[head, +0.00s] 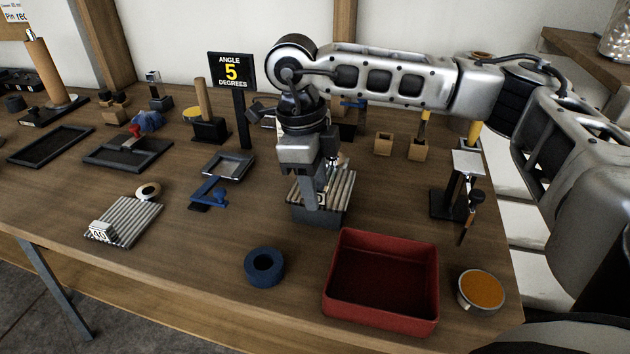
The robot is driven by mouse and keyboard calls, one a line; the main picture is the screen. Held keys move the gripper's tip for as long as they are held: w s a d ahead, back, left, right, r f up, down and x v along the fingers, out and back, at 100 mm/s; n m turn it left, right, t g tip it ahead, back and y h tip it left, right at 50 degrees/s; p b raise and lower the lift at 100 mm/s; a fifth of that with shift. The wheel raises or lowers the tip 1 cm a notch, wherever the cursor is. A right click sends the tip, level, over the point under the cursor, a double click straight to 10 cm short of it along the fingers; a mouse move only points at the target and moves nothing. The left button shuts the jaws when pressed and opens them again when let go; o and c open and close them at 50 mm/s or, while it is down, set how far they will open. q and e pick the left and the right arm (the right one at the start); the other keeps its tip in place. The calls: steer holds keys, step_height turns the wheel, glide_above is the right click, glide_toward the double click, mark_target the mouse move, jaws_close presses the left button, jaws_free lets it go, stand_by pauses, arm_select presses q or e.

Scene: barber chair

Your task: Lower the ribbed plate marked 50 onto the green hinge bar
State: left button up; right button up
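My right gripper (313,203) points down at a ribbed grey-brown plate (338,191) in the middle of the table. This plate sits on or in a dark grey block-like base (318,216), and a small pale tag shows beside the fingers. I cannot read that tag, nor tell whether the fingers grip the plate or only stand at it. I cannot make out a green hinge bar. My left gripper is out of view.
A red tray (383,317) stands in front of the gripper, with a blue ring (264,267) and an orange-topped round tin (481,290) beside it. A sign (232,70) reads "ANGLE 5 DEGREES". A dark stand (455,190) is at right.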

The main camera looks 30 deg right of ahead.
arm_select(q)
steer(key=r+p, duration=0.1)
steer(key=p, duration=0.1)
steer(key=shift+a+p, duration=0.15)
steer(key=shift+p, duration=0.2)
arm_select(e)
step_height(320, 180, up, 16)
steer(key=w+a, duration=0.1)
steer(key=shift+w+a, duration=0.25)
steer(key=shift+w, duration=0.15)
steer(key=shift+f, duration=0.15)
